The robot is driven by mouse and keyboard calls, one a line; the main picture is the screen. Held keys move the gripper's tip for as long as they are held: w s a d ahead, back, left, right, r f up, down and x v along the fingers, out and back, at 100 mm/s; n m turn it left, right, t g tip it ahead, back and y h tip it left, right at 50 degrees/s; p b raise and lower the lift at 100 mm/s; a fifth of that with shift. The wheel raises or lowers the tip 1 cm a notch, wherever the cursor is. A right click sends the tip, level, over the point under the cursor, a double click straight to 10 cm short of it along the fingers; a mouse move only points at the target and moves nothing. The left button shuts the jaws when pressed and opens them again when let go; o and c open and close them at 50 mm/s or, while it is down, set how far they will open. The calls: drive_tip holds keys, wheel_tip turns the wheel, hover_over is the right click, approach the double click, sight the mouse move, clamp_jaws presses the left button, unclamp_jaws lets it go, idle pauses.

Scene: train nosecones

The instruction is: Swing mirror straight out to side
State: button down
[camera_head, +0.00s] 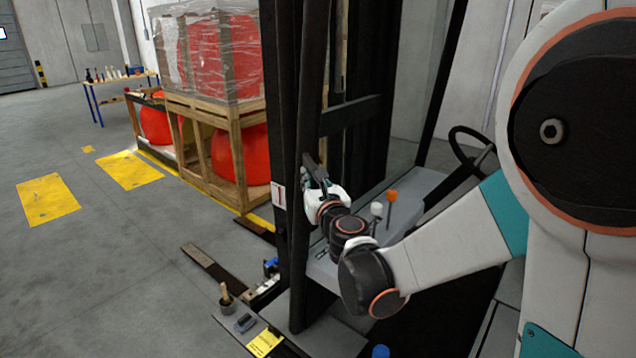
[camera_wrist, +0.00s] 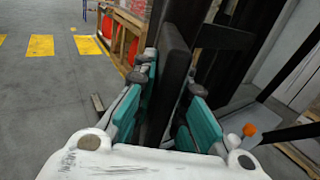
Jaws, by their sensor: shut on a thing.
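The mirror is a dark, narrow upright slab (camera_wrist: 172,75) between the teal-padded fingers of my gripper (camera_wrist: 170,90) in the wrist view. I see it nearly edge-on, so its reflecting face does not show. In the head view my gripper (camera_head: 318,182) is at the forklift's black front post (camera_head: 298,240), shut on the mirror (camera_head: 313,168), which is small and dark there. The mirror's mount and its exact angle to the post are hidden.
The forklift's steering wheel (camera_head: 470,147) and levers with an orange knob (camera_head: 391,195) and a white knob (camera_head: 376,209) stand right of my gripper. Wooden crates (camera_head: 240,160) with red contents stand behind the post. Floor on the left is open, with yellow patches (camera_head: 48,200).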

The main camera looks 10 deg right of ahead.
drive_tip(key=w+a+m+g+h+b, duration=0.3)
drive_tip(key=a+m+g+h, duration=0.4)
drive_tip(key=m+h, duration=0.4)
drive_tip(key=shift+h+b, duration=0.4)
drive_tip(key=shift+h, duration=1.9)
drive_tip(key=shift+w, duration=0.1)
drive_tip(key=c, duration=1.6)
unclamp_jaws()
drive_tip(key=v, duration=1.2)
